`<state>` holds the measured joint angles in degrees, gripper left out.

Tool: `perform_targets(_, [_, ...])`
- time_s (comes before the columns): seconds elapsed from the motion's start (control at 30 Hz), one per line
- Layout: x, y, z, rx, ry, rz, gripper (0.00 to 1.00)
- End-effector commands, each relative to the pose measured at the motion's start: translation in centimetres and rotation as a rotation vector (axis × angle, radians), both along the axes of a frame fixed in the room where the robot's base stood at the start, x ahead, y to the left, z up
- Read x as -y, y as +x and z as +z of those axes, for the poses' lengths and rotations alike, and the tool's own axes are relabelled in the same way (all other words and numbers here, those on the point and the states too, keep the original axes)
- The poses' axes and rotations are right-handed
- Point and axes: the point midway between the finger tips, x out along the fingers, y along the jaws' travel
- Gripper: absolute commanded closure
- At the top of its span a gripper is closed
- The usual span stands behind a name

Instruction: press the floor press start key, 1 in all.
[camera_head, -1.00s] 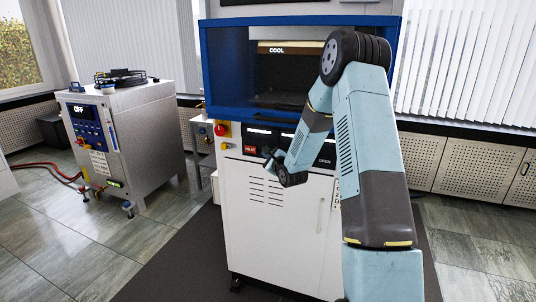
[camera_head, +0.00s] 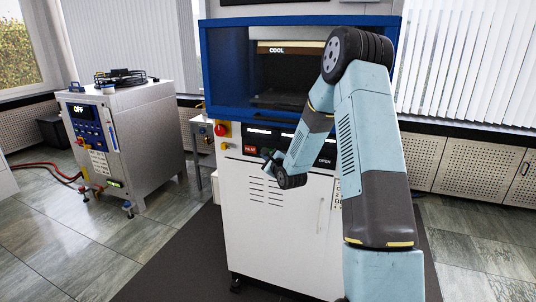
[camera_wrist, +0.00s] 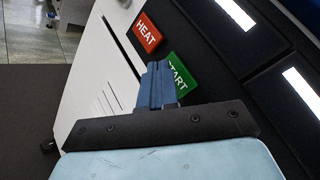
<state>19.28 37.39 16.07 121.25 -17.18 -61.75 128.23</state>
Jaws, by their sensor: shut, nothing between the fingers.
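The floor press (camera_head: 275,215) is a white cabinet with a blue-framed chamber (camera_head: 228,70) and a sign reading COOL. In the wrist view its green START key (camera_wrist: 183,76) sits on the black panel, beside the red HEAT key (camera_wrist: 147,32). My gripper (camera_wrist: 157,66) is shut and empty. Its fingertips overlap the lower left part of the START key in that view; whether they touch it I cannot tell. In the head view my gripper (camera_head: 268,154) is at the panel, just right of the red HEAT key (camera_head: 251,145), and the START key is mostly hidden there.
A red emergency knob (camera_head: 221,129) is at the panel's left edge. An OPEN key (camera_head: 325,161) lies right of my wrist. A grey unit (camera_head: 140,140) marked OFF stands at the left. Dark mat and tiled floor lie clear in front.

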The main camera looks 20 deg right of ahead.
Motion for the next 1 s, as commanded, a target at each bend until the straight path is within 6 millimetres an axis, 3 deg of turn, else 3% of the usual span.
perform_targets(0.23, [-0.3, -0.4, 0.0, -0.001, 0.000, 0.001, 1.00])
perform_targets(0.8, [-2.8, -3.9, 0.0, -0.001, 0.000, 0.001, 1.00])
perform_targets(1.0, [-3.0, -4.1, 0.0, 0.000, 0.000, 0.000, 1.00])
